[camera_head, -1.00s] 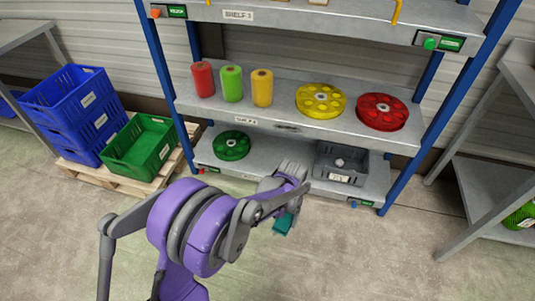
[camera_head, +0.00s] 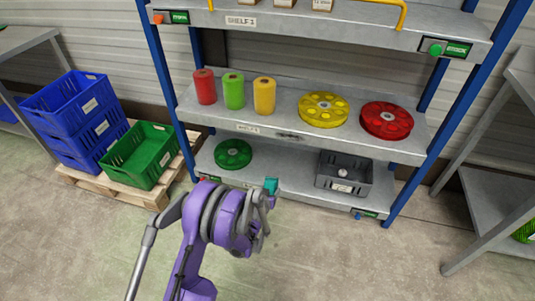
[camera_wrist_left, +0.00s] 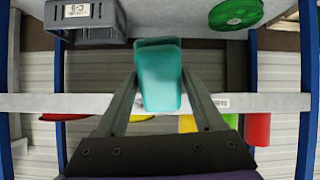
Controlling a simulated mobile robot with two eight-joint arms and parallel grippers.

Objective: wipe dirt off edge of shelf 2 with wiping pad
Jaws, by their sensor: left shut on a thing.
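Shelf 2 (camera_head: 215,113) is the middle grey shelf of a blue-framed rack. Its front edge carries a small label and a dark dirt smudge (camera_head: 290,136) right of it. My left gripper (camera_head: 269,195) is shut on a teal wiping pad (camera_head: 271,185), held upright in front of the rack and below the shelf 2 edge in the head view. In the left wrist view the pad (camera_wrist_left: 158,75) sits between both fingers, apparently in front of the shelf edge (camera_wrist_left: 80,104). The smudge cannot be seen there; the pad and fingers cover part of the edge. My right gripper is out of view.
Shelf 2 holds red, green and yellow spools (camera_head: 233,92), a yellow reel (camera_head: 323,109) and a red reel (camera_head: 386,121). Below are a green reel (camera_head: 233,154) and a grey crate (camera_head: 343,176). Crates (camera_head: 140,157) stand left; a grey table (camera_head: 500,200) stands right.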

